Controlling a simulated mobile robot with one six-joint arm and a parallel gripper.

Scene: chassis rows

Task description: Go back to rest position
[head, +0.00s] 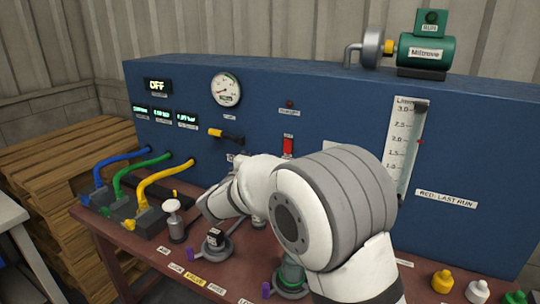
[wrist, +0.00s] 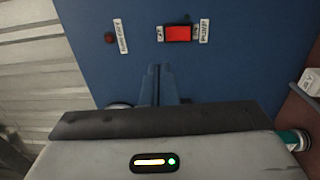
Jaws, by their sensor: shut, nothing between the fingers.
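My gripper (wrist: 158,72) shows in the wrist view with its fingers shut and nothing between them. It points toward the blue panel (wrist: 80,20), apart from the red pump switch (wrist: 177,33) as far as I can tell. In the head view my arm reaches in from the lower right toward the panel (head: 330,105), and my gripper's fingertips are hidden behind it. The red switch (head: 287,145) shows just above my arm. A display (head: 158,86) on the panel reads OFF.
A brown bench (head: 140,245) holds blue, green and yellow hoses (head: 165,173), a plunger (head: 174,217), round valves (head: 215,240) and small bottles (head: 443,281). A green motor (head: 422,52) stands on the panel top. Wooden pallets (head: 75,165) are at left.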

